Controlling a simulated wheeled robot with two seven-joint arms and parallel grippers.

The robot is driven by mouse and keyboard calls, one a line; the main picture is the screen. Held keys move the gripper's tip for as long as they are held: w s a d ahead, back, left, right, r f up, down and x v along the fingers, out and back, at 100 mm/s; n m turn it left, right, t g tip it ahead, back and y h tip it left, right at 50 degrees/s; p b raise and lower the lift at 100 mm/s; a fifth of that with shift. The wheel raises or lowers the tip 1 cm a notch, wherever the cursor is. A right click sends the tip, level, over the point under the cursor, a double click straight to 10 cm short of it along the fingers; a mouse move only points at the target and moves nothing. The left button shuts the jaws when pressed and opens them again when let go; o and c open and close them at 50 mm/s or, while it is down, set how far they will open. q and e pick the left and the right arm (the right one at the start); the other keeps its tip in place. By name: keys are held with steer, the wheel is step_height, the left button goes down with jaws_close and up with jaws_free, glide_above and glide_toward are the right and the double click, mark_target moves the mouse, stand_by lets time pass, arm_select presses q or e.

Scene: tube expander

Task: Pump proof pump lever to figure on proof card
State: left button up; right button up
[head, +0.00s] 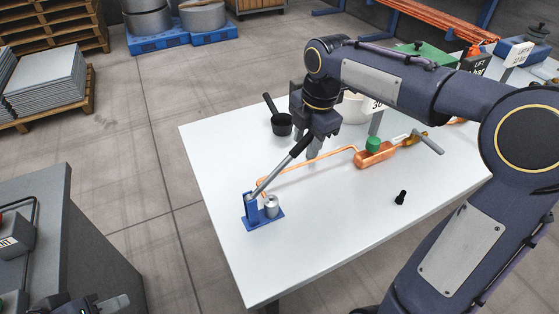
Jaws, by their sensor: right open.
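The proof pump (264,217) has a blue base and a silver cylinder and stands near the left edge of the white table. Its grey lever (275,177) slants up to the right, its dark grip end reaching my right gripper. My right gripper (311,158) is open and points down at the lever's upper end; I cannot tell whether it touches the lever. A copper pipe runs from the pump to a copper vessel (374,155) with a green top. The proof card (376,107) stands behind, partly hidden by my right arm; its figure starts with "30".
A black cup with a handle (281,123) and a white pot (352,108) stand behind the gripper. A small black piece (401,197) lies on the table (330,230). The table's front is clear. A grey bench (80,230) stands at the lower left.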

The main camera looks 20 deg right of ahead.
steer(key=shift+s+d+r+p, duration=0.1)
steer(key=shift+r+p, duration=0.9)
steer(key=shift+r, duration=0.15)
steer(key=shift+s+d+r+p, duration=0.15)
steer(key=shift+r+p, duration=0.9)
steer(key=shift+r, duration=0.15)
steer(key=shift+s+d+r+p, duration=0.1)
steer(key=shift+r+p, duration=0.9)
steer(key=shift+r, duration=0.15)
